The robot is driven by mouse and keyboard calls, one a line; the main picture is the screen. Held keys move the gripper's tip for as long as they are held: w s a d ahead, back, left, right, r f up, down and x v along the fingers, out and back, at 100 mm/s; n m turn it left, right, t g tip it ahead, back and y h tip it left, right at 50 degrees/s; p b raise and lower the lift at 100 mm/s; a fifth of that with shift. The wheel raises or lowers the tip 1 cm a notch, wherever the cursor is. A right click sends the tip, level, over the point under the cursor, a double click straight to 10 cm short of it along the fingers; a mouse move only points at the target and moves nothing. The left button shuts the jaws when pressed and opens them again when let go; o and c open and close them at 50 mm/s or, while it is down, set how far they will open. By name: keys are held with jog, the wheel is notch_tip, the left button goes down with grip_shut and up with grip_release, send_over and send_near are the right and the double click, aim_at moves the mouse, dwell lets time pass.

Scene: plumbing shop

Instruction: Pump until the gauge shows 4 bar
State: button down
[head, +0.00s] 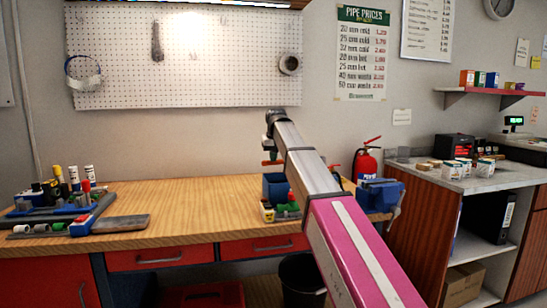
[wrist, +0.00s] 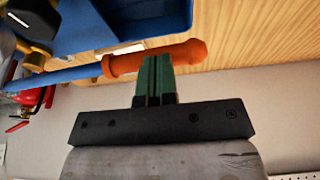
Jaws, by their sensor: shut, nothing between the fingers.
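The test pump is a blue tank (head: 275,186) on the bench, partly hidden behind my arm; its blue wall (wrist: 125,20) fills the top of the wrist view. Its blue lever (wrist: 55,75) ends in an orange grip (wrist: 155,58), which also shows small in the head view (head: 272,162). My gripper (wrist: 156,62) is shut and empty, its green fingertips overlapping the orange grip in the wrist view. I cannot tell whether they touch. In the head view my gripper (head: 271,143) is just above the grip. No gauge dial is readable in either view.
A blue vise (head: 380,194) and a red extinguisher (head: 367,160) are right of my arm. Small red, green and white parts (head: 287,209) sit by the tank. A blue tray of fittings (head: 55,212) is at the left. The bench (head: 185,200) between is clear.

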notch_tip(320, 180, up, 12)
jog(key=d, duration=0.1)
jog(key=shift+w+d+f, duration=0.15)
jog(key=shift+w+d, duration=0.1)
jog(key=shift+d, duration=0.15)
jog(key=shift+a+f, duration=0.7)
jog(key=shift+f, duration=4.2)
notch_tip(320, 180, up, 10)
jog(key=d, duration=0.1)
jog(key=shift+d+f, duration=0.15)
jog(key=shift+d, duration=0.15)
notch_tip(320, 180, up, 5)
